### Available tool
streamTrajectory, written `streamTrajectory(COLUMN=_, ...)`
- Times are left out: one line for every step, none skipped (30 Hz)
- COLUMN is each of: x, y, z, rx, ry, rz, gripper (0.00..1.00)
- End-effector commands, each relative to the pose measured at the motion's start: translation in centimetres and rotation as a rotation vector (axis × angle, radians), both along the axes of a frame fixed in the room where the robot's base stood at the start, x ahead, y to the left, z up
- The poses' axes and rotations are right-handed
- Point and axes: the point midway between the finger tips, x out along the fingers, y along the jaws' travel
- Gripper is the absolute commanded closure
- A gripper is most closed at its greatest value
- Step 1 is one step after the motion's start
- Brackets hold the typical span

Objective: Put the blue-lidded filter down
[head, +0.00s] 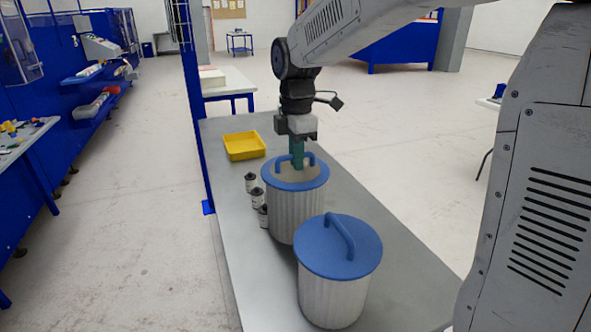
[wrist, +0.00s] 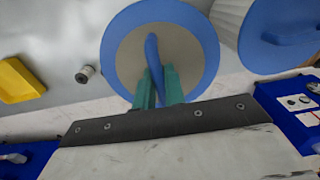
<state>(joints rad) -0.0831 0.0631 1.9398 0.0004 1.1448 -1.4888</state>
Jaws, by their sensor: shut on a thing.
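A pleated, pale filter (head: 293,220) with a blue rim, grey lid centre and blue handle is upright at the table's middle. My gripper (head: 297,163) is above it, its teal fingers shut on the handle. The wrist view shows my gripper (wrist: 159,78) with a finger on each side of the curved handle, and the filter's lid (wrist: 127,45) facing the camera. The filter's base is partly hidden, and I cannot tell whether it touches the table. A second filter (head: 333,298) with a solid blue lid stands nearer, close to the first; its lid also shows in the wrist view (wrist: 280,38).
Several small canisters (head: 257,195) with dark tops stand close to the left of the held filter. A yellow tray (head: 244,146) lies behind them on the grey metal table (head: 235,262). A blue post (head: 193,110) rises at the table's left edge. The table's right strip is clear.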

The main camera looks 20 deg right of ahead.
Motion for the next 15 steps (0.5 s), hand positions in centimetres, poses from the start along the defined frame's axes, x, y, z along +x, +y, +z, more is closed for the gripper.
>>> streamTrajectory(x=0.0, y=0.0, z=-0.3, rx=0.0, ry=0.0, rz=0.0, gripper=1.0)
streamTrajectory(x=0.0, y=0.0, z=-0.6, rx=0.0, ry=0.0, rz=0.0, gripper=1.0)
streamTrajectory(x=0.0, y=0.0, z=-1.1, rx=0.0, ry=0.0, rz=0.0, gripper=1.0)
streamTrajectory(x=0.0, y=0.0, z=-1.5, rx=0.0, ry=0.001, rz=-0.001, gripper=1.0)
streamTrajectory(x=0.0, y=0.0, z=-2.0, rx=0.0, ry=0.002, rz=-0.001, gripper=1.0)
streamTrajectory(x=0.0, y=-0.1, z=-2.6, rx=0.0, ry=0.001, rz=-0.001, gripper=1.0)
streamTrajectory(x=0.0, y=-0.1, z=-3.0, rx=0.0, ry=0.001, rz=-0.001, gripper=1.0)
streamTrajectory(x=0.0, y=-0.1, z=-3.3, rx=0.0, ry=0.001, rz=-0.001, gripper=1.0)
streamTrajectory(x=0.0, y=-0.1, z=-3.5, rx=0.0, ry=-0.001, rz=-0.001, gripper=1.0)
streamTrajectory(x=0.0, y=-0.1, z=-3.6, rx=0.0, ry=-0.001, rz=-0.001, gripper=1.0)
streamTrajectory(x=0.0, y=-0.1, z=-3.6, rx=0.0, ry=-0.002, rz=-0.001, gripper=1.0)
streamTrajectory(x=0.0, y=-0.1, z=-3.6, rx=0.0, ry=-0.002, rz=-0.001, gripper=1.0)
streamTrajectory(x=0.0, y=-0.1, z=-3.6, rx=0.0, ry=-0.002, rz=-0.001, gripper=1.0)
streamTrajectory(x=0.0, y=-0.1, z=-3.6, rx=0.0, ry=-0.002, rz=-0.001, gripper=1.0)
streamTrajectory(x=0.0, y=-0.1, z=-3.6, rx=0.0, ry=-0.002, rz=-0.001, gripper=1.0)
